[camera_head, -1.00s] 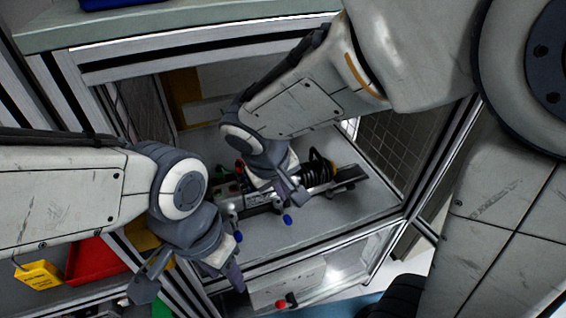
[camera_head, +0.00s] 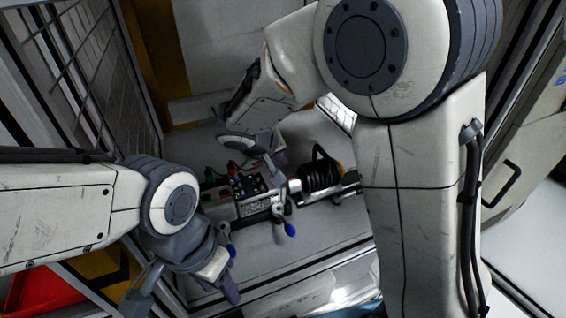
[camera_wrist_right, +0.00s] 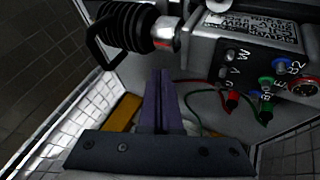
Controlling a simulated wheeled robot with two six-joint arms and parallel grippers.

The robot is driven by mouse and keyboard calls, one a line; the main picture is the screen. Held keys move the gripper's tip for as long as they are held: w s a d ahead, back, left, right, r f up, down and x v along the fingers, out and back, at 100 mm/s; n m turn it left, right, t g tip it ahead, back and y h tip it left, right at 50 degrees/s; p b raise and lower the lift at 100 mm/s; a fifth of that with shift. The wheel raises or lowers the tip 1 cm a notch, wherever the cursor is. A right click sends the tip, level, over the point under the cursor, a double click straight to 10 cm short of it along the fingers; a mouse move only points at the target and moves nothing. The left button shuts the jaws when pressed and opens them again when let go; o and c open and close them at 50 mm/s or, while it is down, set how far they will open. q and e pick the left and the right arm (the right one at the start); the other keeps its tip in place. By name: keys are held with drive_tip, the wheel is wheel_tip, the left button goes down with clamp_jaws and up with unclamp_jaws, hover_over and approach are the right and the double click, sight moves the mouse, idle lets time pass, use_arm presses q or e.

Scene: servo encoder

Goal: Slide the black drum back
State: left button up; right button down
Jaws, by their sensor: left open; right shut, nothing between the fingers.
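The black drum (camera_head: 320,176) is a ribbed cylinder with a black loop handle, at the right end of the instrument. In the right wrist view the drum (camera_wrist_right: 125,27) is at upper left, with a short silver shaft (camera_wrist_right: 168,33) between it and the grey instrument box (camera_wrist_right: 250,32). My right gripper (camera_wrist_right: 162,78) is shut and empty, apart from the drum. My left gripper (camera_head: 185,293) is open and empty, front left of the box.
Red and green plugs with cables (camera_wrist_right: 232,102) are on the box's back side. The grey shelf (camera_head: 270,243) is bare in front. A mesh panel (camera_head: 85,70) stands at left, and a red bin (camera_head: 40,290) at lower left.

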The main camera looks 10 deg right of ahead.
sight(314, 171)
drive_tip(key=b+x, duration=0.1)
drive_tip(key=x, duration=0.7)
drive_tip(key=shift+f, duration=0.15)
use_arm(q)
drive_tip(key=shift+f, duration=0.8)
drive_tip(key=shift+d+f+b, duration=0.1)
drive_tip(key=shift+b, duration=0.2)
use_arm(e)
drive_tip(key=shift+w, duration=0.1)
